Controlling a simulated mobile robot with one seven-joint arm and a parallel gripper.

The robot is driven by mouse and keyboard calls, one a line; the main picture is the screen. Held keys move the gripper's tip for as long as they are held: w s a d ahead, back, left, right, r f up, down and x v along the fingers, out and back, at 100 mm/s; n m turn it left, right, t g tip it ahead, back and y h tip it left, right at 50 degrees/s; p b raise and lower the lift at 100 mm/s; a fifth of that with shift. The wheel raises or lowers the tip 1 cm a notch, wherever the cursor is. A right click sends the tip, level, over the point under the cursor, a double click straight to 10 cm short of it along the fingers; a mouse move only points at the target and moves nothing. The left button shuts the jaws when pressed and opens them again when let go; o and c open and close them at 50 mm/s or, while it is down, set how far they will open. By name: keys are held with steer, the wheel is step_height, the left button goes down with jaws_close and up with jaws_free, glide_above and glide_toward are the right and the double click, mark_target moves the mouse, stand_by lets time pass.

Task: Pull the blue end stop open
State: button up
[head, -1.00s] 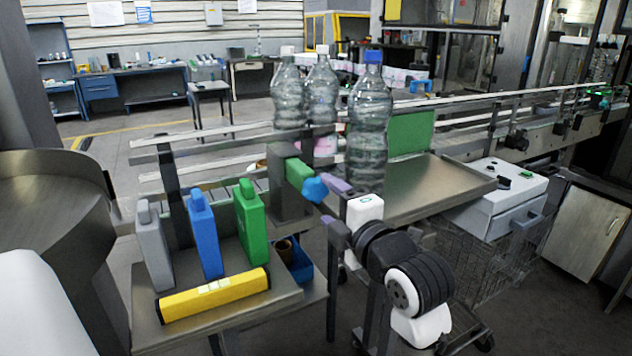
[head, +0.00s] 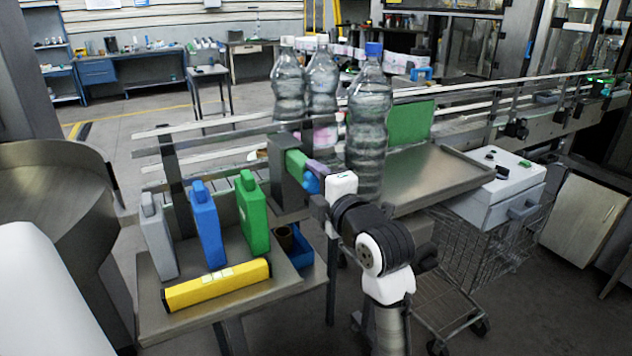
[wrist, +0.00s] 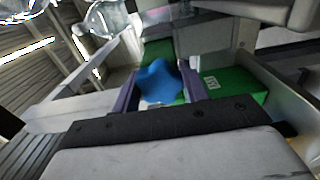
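The blue end stop shows as a blue lobed knob (head: 312,184) in front of a green block (head: 297,163) on a grey post beside the conveyor. In the wrist view the knob (wrist: 160,82) sits between the purple fingers of my gripper (wrist: 162,88). The fingers are spread, one on each side of it, and narrow gaps seem to show; firm contact cannot be made out. In the head view my gripper (head: 317,172) reaches the knob from the right and partly hides it.
Several clear bottles (head: 367,125) stand on the conveyor just behind the gripper. A metal tray table (head: 425,175) lies to the right.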

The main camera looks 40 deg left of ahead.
steer(key=c, duration=0.6)
steer(key=b+v, duration=0.1)
steer(key=v, duration=0.2)
steer(key=shift+b, duration=0.4)
steer(key=o, duration=1.4)
steer(key=shift+a, duration=0.1)
steer(key=b+v, duration=0.5)
steer(key=v, duration=0.8)
steer(key=shift+s+d, duration=0.1)
steer(key=shift+d, duration=0.3)
